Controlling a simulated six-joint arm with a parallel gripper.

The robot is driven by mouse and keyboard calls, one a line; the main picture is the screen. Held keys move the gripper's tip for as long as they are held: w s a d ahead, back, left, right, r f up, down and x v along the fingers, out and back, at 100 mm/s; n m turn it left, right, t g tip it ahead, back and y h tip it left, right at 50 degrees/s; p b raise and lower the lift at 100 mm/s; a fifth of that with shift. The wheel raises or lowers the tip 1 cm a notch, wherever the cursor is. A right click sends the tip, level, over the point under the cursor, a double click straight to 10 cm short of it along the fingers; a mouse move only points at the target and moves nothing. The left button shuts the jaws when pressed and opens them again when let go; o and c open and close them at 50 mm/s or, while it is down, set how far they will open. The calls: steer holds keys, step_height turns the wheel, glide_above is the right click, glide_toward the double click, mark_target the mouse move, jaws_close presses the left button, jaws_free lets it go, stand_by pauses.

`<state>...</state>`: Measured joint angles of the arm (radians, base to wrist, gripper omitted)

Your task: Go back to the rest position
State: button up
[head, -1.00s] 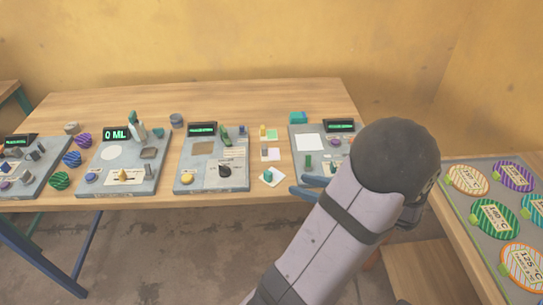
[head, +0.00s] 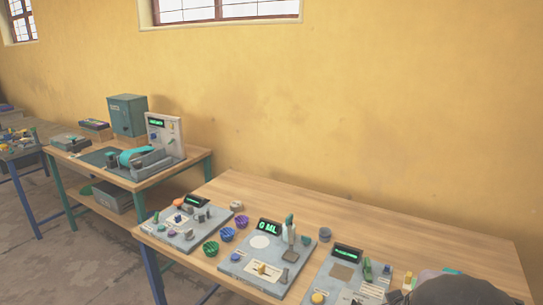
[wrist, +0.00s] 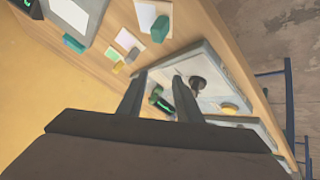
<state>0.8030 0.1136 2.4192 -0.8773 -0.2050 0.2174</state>
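My gripper shows in the wrist view (wrist: 159,80) with its two dark fingers apart and nothing between them. It hangs over the long wooden table, pointing towards a grey panel (wrist: 208,82) with a black knob and a yellow button. In the head view only a dark rounded part of my arm shows at the bottom right corner, and the gripper itself is out of that picture.
The long table (head: 420,235) carries several grey panels, one with a 0 ML display (head: 268,227). Three striped bowls (head: 228,235) sit between panels. A second table (head: 150,180) with a teal box (head: 128,115) stands further left. The long table's back strip is clear.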

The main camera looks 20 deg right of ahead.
steer(key=s+a+g+y+p, duration=0.1)
steer(key=s+a, duration=0.4)
steer(key=a, duration=0.9)
steer(key=s+a+n+g+y+p, duration=0.1)
steer(key=s+a+g, duration=0.5)
steer(key=a, duration=0.9)
steer(key=y+p, duration=0.1)
steer(key=y, duration=0.1)
steer(key=shift+s+y, duration=0.2)
steer(key=shift+y, duration=0.1)
